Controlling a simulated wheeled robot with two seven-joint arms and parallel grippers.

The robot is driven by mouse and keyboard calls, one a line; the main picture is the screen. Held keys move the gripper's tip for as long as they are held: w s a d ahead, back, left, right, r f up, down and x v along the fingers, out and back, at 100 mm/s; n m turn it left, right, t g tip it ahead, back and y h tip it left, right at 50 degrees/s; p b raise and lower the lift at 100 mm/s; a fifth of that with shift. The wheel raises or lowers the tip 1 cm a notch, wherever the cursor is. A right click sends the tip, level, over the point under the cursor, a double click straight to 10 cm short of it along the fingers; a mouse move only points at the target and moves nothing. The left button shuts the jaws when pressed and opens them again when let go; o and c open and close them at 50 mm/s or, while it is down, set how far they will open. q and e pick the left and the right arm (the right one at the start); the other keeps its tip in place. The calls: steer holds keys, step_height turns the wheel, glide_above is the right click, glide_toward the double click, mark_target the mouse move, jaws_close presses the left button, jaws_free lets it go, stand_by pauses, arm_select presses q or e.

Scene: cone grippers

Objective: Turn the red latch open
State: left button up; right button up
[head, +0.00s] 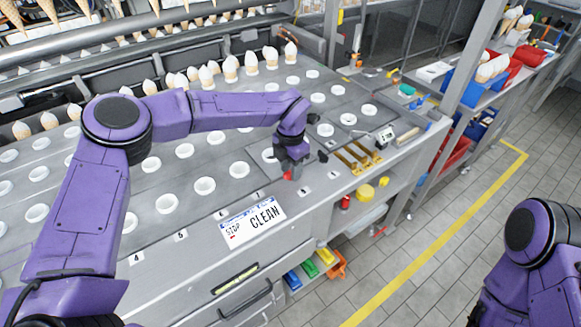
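My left arm reaches from the left across the grey machine top. My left gripper (291,168) points down at the front edge of the top, right of the CLEAN sign. A small red piece (288,176) shows right at its fingertips, and it may be the red latch. Most of it is hidden by the gripper, so its turn cannot be made out. I cannot tell whether the fingers are shut on it or only beside it. My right arm shows at the lower right, with its gripper out of view.
The machine top (225,150) has rows of white-rimmed holes, with cones standing along the back. A CLEAN sign (254,219) lies left of the gripper. Brass bars (358,157) and a yellow knob (365,191) are to the right. A yellow floor line (430,245) crosses open tiles.

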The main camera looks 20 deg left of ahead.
arm_select(q)
steer(key=shift+r, duration=0.1)
steer(key=shift+r, duration=0.4)
step_height(320, 180, up, 10)
steer(key=b, duration=0.2)
steer(key=shift+f+b, duration=0.25)
steer(key=shift+b, duration=0.1)
